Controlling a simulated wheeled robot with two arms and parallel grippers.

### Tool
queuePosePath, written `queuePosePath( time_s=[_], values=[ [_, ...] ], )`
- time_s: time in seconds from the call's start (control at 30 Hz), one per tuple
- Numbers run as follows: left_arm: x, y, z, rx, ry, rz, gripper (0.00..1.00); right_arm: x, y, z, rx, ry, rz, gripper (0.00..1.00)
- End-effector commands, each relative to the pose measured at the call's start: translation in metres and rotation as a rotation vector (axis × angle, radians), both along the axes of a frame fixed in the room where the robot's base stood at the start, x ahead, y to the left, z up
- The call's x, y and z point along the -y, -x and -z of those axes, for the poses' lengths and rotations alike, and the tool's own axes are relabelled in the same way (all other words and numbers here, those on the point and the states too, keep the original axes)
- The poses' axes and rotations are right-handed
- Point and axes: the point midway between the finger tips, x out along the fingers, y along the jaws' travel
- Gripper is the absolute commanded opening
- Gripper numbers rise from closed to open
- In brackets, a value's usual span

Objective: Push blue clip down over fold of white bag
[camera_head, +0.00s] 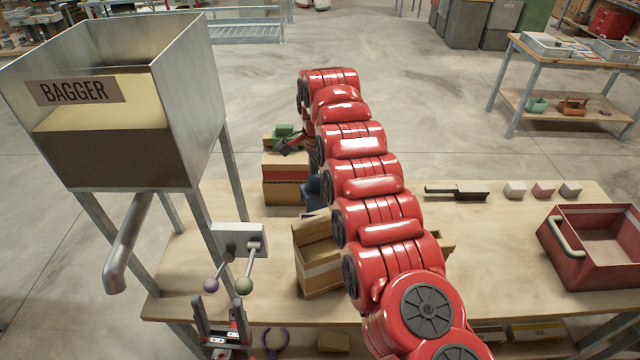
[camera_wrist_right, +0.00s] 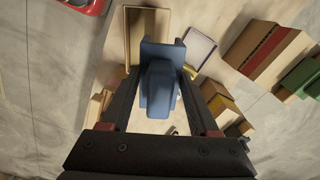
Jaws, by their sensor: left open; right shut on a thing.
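The blue clip (camera_wrist_right: 158,88) shows large in the right wrist view, between the two dark fingers of my right gripper (camera_wrist_right: 161,76). The gripper is shut on it. In the head view my red right arm reaches far over the table and hides most of that gripper; a small dark blue patch (camera_head: 314,186) shows beside the arm, and I cannot tell if it is the clip. My left gripper (camera_head: 220,318) is open and empty at the table's front edge, below the bagger. I cannot make out the white bag or its fold; only a small pale patch shows behind the clip.
The bagger hopper (camera_head: 110,120) and its spout stand at left, with a two-knob lever box (camera_head: 238,240). An open cardboard box (camera_head: 318,262) sits beside my arm. A striped box (camera_head: 285,178) with a green item stands behind.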

Motion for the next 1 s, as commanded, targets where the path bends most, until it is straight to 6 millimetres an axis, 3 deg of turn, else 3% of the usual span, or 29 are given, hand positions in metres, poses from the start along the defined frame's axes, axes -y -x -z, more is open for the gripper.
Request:
queuePosePath(
  time_s=[1.0],
  values=[
    [0.000,0.000,0.050,0.000,0.000,0.000,0.65,0.000,0.001,0.059,-0.003,0.001,0.000,0.09]
  ],
)
